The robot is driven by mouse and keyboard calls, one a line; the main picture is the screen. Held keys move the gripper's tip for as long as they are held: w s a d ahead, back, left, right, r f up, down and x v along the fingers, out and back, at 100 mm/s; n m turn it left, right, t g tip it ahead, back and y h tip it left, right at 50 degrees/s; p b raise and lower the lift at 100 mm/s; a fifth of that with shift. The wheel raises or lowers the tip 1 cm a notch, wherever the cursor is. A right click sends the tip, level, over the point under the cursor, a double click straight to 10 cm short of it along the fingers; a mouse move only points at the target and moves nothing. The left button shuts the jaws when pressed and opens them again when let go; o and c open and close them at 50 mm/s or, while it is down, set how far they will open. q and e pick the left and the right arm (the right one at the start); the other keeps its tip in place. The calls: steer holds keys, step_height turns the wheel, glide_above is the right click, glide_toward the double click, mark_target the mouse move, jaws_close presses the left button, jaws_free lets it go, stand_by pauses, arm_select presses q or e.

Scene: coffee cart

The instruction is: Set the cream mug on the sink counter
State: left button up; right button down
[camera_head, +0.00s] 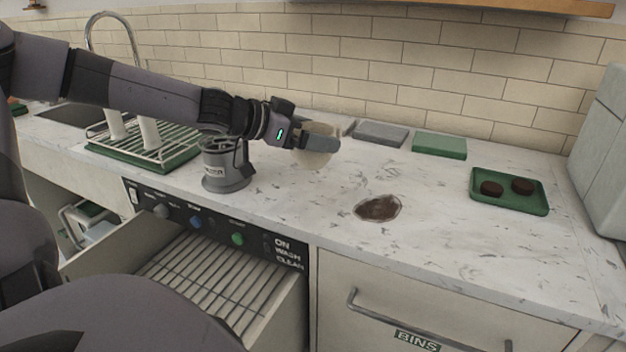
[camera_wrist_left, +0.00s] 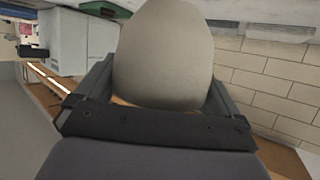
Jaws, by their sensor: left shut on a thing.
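The cream mug (camera_head: 312,159) is at my left gripper (camera_head: 318,143), over the marble sink counter (camera_head: 290,204) near the back wall. The gripper's dark finger covers much of the mug. In the left wrist view the mug (camera_wrist_left: 168,55) fills the space between the two fingers of the left gripper (camera_wrist_left: 165,95), which is shut on it. I cannot tell whether the mug's base touches the counter. My right gripper is not in view.
A grey canister (camera_head: 228,170) stands below my left forearm. A brown spill (camera_head: 379,208) lies on the counter. A green tray (camera_head: 508,205) holds two dark pucks. A dish rack (camera_head: 175,158) stands left; a drawer (camera_head: 215,285) is open.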

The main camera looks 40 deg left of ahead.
mark_target(313, 168)
arm_select(q)
step_height(313, 168, down, 4)
steer(key=shift+f+b, duration=0.15)
steer(key=shift+b, duration=0.3)
step_height(313, 168, down, 3)
steer(key=shift+f+b, duration=0.15)
steer(key=shift+b, duration=0.5)
steer(key=shift+f, duration=0.2)
steer(key=shift+r, duration=0.1)
steer(key=o, duration=0.9)
steer(key=shift+f, duration=0.2)
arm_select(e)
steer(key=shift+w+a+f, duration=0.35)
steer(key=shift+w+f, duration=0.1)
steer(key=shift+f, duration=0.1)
arm_select(q)
steer(key=shift+r, duration=0.2)
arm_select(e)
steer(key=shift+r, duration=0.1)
